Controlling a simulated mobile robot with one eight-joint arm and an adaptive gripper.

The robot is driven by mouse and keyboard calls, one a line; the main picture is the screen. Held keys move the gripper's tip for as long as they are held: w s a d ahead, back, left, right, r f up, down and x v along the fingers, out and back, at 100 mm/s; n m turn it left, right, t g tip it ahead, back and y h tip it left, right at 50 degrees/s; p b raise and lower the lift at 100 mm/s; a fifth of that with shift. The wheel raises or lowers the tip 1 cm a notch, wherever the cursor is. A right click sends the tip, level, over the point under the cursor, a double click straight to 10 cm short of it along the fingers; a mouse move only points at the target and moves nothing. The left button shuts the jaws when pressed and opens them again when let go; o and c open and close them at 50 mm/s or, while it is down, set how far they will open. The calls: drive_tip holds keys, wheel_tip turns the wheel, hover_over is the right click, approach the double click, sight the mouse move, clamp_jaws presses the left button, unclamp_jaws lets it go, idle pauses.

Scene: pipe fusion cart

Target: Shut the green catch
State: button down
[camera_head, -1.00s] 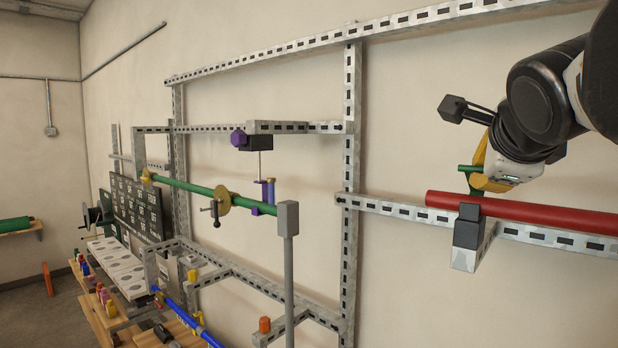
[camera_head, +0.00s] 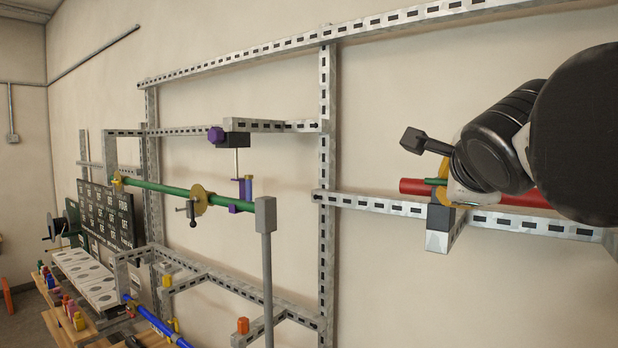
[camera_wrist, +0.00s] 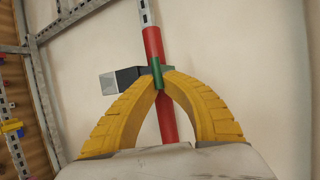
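The green catch (camera_head: 436,181) is at the red pipe (camera_head: 412,186), by the dark block of a bracket (camera_head: 440,217) on the wall rail. In the head view my gripper (camera_head: 452,188) is at the catch, and my wrist hides much of the pipe and fingers.
A slotted metal frame (camera_head: 326,150) stands along the wall. To the left, a green pipe (camera_head: 160,187) runs to a grey post (camera_head: 266,270), with a purple clamp (camera_head: 240,190) near it. Trays and small coloured parts are at lower left. The wall between is open.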

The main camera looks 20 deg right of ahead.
drive_tip(key=shift+f, duration=0.15)
idle(0.3)
drive_tip(key=c, duration=1.5)
unclamp_jaws()
drive_tip(key=shift+s+a, duration=0.1)
drive_tip(key=shift+a, duration=0.05)
drive_tip(key=v, duration=1.2)
